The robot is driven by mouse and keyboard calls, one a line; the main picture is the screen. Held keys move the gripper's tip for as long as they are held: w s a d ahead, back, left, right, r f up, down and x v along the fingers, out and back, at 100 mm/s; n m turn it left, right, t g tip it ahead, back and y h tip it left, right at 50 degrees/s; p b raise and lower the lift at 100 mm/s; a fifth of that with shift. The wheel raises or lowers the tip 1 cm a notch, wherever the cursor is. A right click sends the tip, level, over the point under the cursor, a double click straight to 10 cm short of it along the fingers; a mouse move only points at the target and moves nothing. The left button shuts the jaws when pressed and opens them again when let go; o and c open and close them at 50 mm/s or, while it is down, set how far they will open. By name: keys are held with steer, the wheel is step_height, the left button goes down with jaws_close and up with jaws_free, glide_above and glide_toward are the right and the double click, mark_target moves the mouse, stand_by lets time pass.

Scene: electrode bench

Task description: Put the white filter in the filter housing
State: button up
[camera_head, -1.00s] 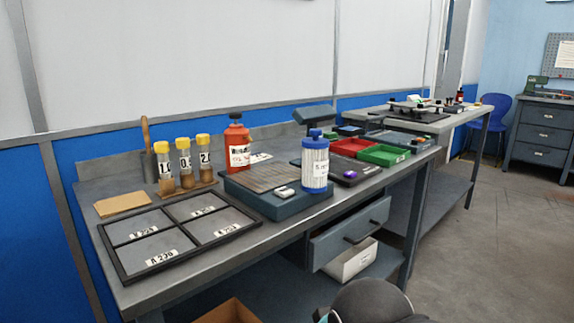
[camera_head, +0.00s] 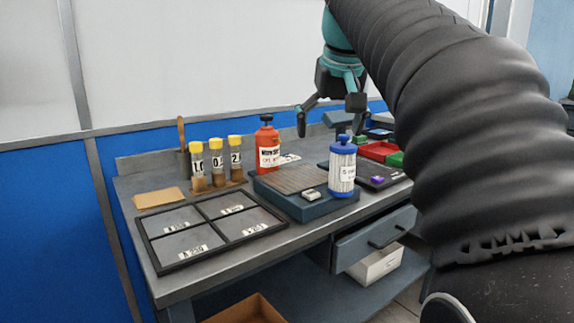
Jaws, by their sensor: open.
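A white pleated cylinder with blue end caps and a label, which looks like the white filter (camera_head: 340,178), stands upright at the front right corner of a dark blue-grey box with a ribbed top (camera_head: 283,190). My gripper (camera_head: 329,128) is open and empty, pointing down. In the picture its fingers are just above the filter's blue top; I cannot tell how far behind or above it they are. I cannot make out which thing is the filter housing.
A red bottle (camera_head: 268,148), several yellow-capped vials (camera_head: 217,165) and a black four-part tray (camera_head: 166,264) share the bench. Red and green bins (camera_head: 374,150) sit to the right. My arm hides the right side, including most of the second bench.

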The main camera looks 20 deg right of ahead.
glide_toward(345, 135)
step_height(345, 135, up, 2)
steer(key=a, duration=0.2)
steer(key=d+m, duration=0.1)
steer(key=shift+g, duration=0.3)
steer(key=shift+d+p+x, duration=0.2)
steer(key=shift+p+x, duration=0.05)
steer(key=shift+x, duration=2.95)
steer(key=shift+d+p+x, duration=0.2)
steer(key=shift+x, duration=3)
steer(key=shift+s, duration=0.15)
jaws_close()
